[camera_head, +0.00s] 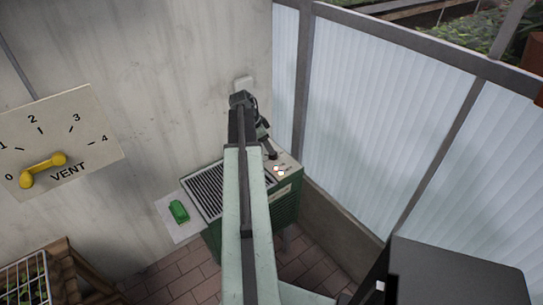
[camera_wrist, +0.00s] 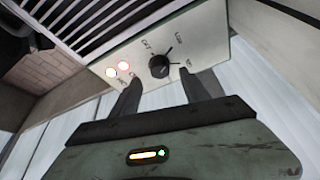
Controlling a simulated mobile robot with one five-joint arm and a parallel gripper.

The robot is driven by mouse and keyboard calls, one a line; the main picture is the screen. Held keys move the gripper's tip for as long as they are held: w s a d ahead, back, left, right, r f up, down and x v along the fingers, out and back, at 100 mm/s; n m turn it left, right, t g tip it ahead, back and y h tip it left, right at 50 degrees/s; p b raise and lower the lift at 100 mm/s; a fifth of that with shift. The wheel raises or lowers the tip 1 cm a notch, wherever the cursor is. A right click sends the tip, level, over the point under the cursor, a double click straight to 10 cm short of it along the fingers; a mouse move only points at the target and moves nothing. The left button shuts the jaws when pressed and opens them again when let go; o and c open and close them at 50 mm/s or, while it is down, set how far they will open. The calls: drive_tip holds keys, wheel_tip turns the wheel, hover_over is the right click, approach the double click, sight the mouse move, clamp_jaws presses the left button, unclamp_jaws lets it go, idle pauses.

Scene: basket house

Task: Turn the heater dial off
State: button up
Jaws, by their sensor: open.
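The heater is a green box (camera_head: 287,208) with a grilled top, standing against the wall. Its pale control panel (camera_wrist: 207,45) carries a round black dial (camera_wrist: 160,66) in the wrist view. Small labels and marks surround the dial; the lettering is too blurred to read surely, and I cannot tell the dial's setting.
A vent board (camera_head: 75,125) with a yellow handle hangs on the left wall. Ribbed translucent panels (camera_head: 370,100) stand close on the right. Brick floor (camera_head: 175,275) lies in front.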

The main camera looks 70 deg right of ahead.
drive_tip(key=b+x, duration=0.2)
drive_tip(key=x, duration=0.2)
drive_tip(key=shift+w+a, duration=0.1)
drive_tip(key=shift+w, duration=0.05)
drive_tip(key=shift+s+f+b, duration=0.2)
drive_tip(key=shift+f+b, duration=0.1)
drive_tip(key=shift+b, duration=0.15)
drive_tip(key=shift+r, duration=0.1)
clamp_jaws()
